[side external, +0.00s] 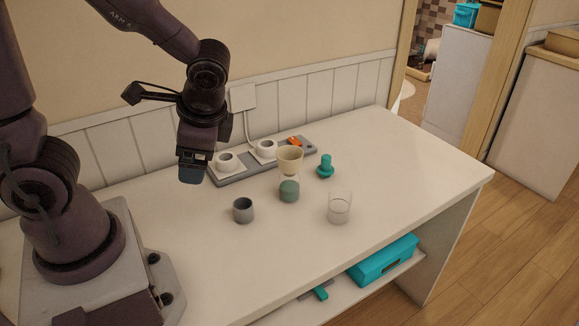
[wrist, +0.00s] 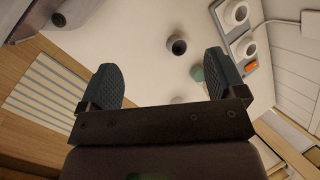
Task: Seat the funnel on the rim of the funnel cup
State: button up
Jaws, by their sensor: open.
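A beige funnel (side external: 290,157), wide end up, shows directly above a green cup (side external: 289,191) in the side external view. Its narrow end meets the cup's top in the picture; I cannot tell whether it rests in the rim or stands behind it. The green cup shows partly in the wrist view (wrist: 197,73), beside the right finger; the funnel is not clear there. A dark grey cup (side external: 243,211) and a clear glass (side external: 339,207) stand nearby. Which cup is the funnel cup is not marked. My gripper (side external: 192,176) is open and empty, above the counter, left of the cups.
A grey power strip (side external: 230,178) with white round plugs and an orange switch lies along the wall behind the cups. A teal knobbed object (side external: 325,167) stands right of the funnel. A turquoise box (side external: 383,259) is on the shelf below. The counter's right end is clear.

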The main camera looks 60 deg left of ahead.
jog(key=w+a+f+m+g+y, duration=0.1)
jog(key=a+f+m+y, duration=0.2)
jog(key=a+m+y, duration=0.1)
jog(key=m+t+y, duration=0.3)
jog(key=m+t, duration=1.3)
jog(key=m, duration=0.3)
send_over(286, 164)
jog(key=v, duration=0.5)
notch_tip(286, 164, down, 3)
notch_tip(286, 164, down, 8)
jog(key=shift+w+a+f, duration=0.1)
jog(key=shift+w+f, duration=0.05)
jog(key=shift+f, duration=0.05)
jog(key=shift+w+a+r+n, duration=0.2)
jog(key=shift+w+a+n, duration=0.1)
jog(key=shift+w+a, duration=0.25)
jog(key=shift+x, duration=2.95)
jog(key=shift+c, duration=0.4)
